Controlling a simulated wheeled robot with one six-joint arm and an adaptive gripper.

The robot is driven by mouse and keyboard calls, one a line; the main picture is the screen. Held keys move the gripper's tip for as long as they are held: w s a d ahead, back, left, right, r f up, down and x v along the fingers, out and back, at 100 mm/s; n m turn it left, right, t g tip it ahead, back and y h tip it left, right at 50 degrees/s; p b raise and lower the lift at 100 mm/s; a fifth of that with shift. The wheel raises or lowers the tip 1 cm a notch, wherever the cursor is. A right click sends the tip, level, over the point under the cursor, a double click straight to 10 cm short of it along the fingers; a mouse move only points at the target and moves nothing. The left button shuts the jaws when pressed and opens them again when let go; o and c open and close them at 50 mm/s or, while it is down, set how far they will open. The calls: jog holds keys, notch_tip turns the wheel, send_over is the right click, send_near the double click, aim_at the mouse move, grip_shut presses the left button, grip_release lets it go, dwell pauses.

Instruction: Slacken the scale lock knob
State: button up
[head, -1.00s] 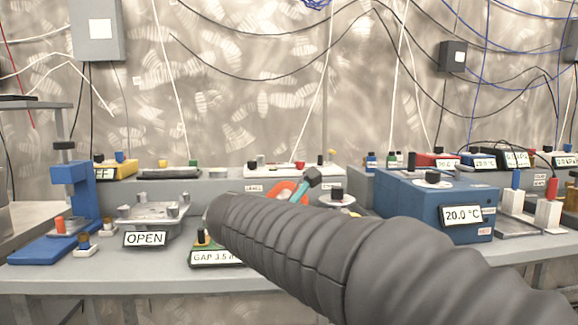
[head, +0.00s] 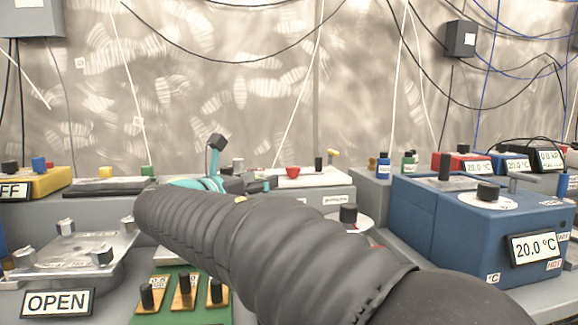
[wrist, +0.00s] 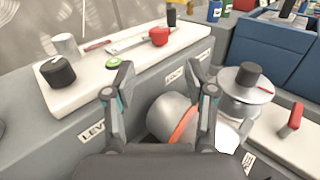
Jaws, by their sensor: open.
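I cannot tell for sure which knob is the scale lock knob. A white board on the raised ledge shows in the wrist view (wrist: 125,62) and behind my gripper in the head view (head: 318,182). On it are a black knob (wrist: 58,71), a pale grey knob (wrist: 65,44), a red knob (wrist: 159,37) and a slim black post (wrist: 172,18). My gripper (wrist: 160,78) is open and empty, its fingers pointing towards the board's front edge. In the head view my gripper (head: 216,165) is partly hidden by my sleeved arm.
A silver round body with an orange band (wrist: 170,115) lies below and between my fingers. Right of it stand a black-knobbed white dial (wrist: 243,85) and a red lever (wrist: 291,120). A blue bath (head: 480,225) stands right; a green board with knobs (head: 180,300) and an OPEN-labelled plate (head: 70,255) lie left.

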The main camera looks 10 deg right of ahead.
aim_at(290, 170)
jog(key=x, duration=1.3)
jog(key=shift+w+d, duration=0.2)
jog(key=shift+w, duration=0.15)
grip_shut()
